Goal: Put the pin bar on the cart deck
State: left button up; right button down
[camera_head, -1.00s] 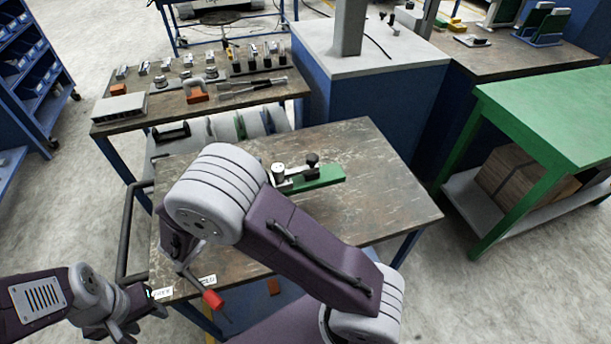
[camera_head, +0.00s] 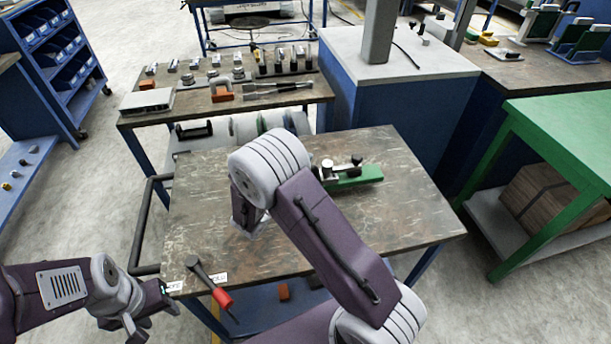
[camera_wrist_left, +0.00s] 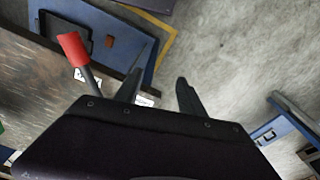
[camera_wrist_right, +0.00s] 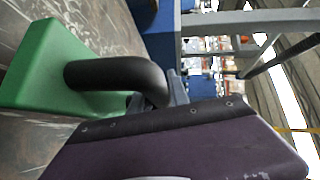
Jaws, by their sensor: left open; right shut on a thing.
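A green bar (camera_head: 360,177) with a pale post and a dark knob, which appears to be the pin bar, is over the right half of the cart deck (camera_head: 410,215). My right arm hides its left end and the right gripper in the head view. In the right wrist view the green body (camera_wrist_right: 42,65) carries a bent black piece (camera_wrist_right: 115,75), with my right gripper (camera_wrist_right: 172,88) shut at its end. I cannot tell whether the bar touches the deck. My left gripper (camera_head: 148,313) is open and empty, off the cart's front left corner; its fingers show apart in the left wrist view (camera_wrist_left: 160,80).
A red-handled black tool (camera_head: 222,298) overhangs the cart's front edge, close to my left gripper. A black push rail (camera_head: 145,225) is at the cart's left. Behind stand a bench of tools (camera_head: 190,105) and a blue cabinet (camera_head: 390,105); a green table (camera_head: 560,120) is at right.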

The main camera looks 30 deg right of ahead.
notch_tip(320, 180, down, 4)
jog(key=shift+r+b, duration=0.1)
jog(key=shift+b, duration=0.4)
jog(key=c, duration=1.3)
grip_release()
jog(key=shift+o, duration=0.2)
jog(key=shift+s+a, duration=0.15)
jog(key=shift+a, duration=0.1)
jog(key=p+v, duration=0.1)
jog(key=v, duration=1)
jog(key=shift+s+a+r, duration=0.1)
jog(key=shift+s+a, duration=0.1)
jog(key=shift+a, duration=0.05)
